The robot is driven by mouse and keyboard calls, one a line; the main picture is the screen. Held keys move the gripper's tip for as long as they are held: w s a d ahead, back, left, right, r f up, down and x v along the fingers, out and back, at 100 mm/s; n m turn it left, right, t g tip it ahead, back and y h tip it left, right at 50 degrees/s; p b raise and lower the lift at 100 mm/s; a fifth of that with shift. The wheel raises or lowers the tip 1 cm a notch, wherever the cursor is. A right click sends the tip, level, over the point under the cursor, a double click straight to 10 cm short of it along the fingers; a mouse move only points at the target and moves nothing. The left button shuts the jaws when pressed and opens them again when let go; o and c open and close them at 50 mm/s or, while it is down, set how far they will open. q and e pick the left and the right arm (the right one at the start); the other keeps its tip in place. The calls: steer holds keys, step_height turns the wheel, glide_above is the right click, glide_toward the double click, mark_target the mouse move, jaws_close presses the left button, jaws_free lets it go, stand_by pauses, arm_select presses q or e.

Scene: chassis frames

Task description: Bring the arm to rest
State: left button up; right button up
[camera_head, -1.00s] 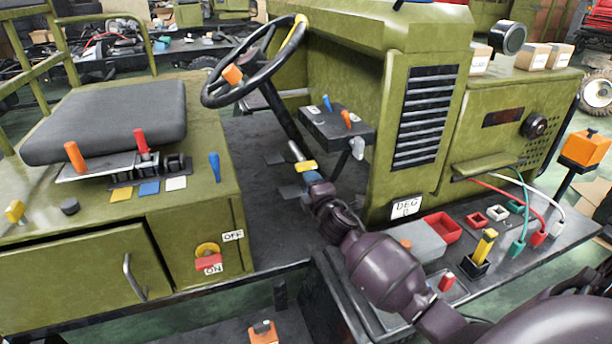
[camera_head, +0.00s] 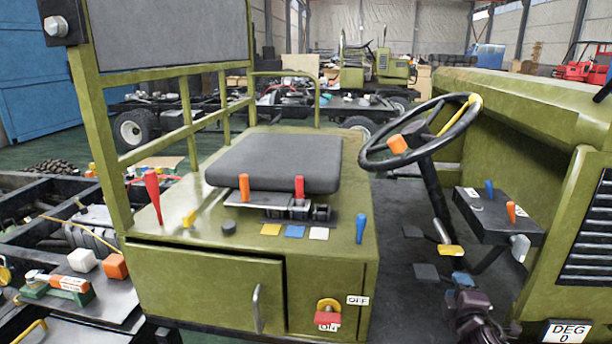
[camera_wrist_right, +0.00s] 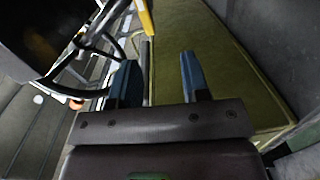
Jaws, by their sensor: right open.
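My right gripper (camera_head: 463,281) shows at the lower right of the head view, with blue fingertips and a dark purple wrist. It is just below a yellow pedal (camera_head: 450,250) under the steering wheel. In the wrist view my right gripper (camera_wrist_right: 158,82) is open, its two blue fingers apart. A yellow bar (camera_wrist_right: 145,18) and a grey rod show beyond and between them; I cannot tell how far off, but nothing is clamped. Most of my right arm is outside the head view. My left gripper is not in view.
The steering wheel (camera_head: 420,135) and a dark lever console (camera_head: 498,215) stand close above and right of the gripper. The green seat box (camera_head: 210,285) is to the left, with a red lever (camera_head: 152,195) and a blue lever (camera_head: 360,228). Dark floor lies between.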

steer(key=s+a+f+m+g, duration=0.2)
steer(key=s+f+m+g, duration=0.25)
steer(key=s, duration=0.55)
steer(key=s+a+f+m+g, duration=0.3)
steer(key=s+f+m+g, duration=0.15)
steer(key=s, duration=0.45)
steer(key=s+a+m+g+y, duration=0.2)
steer(key=s+a, duration=0.1)
steer(key=s, duration=0.5)
steer(key=s+a+m+g+y, duration=0.2)
steer(key=s+a+m, duration=0.15)
steer(key=s, duration=0.35)
steer(key=w+f+n+t, duration=0.1)
steer(key=w+f+t, duration=0.6)
steer(key=f, duration=0.2)
steer(key=shift+f+t+y, duration=0.3)
steer(key=shift+f+t, duration=0.1)
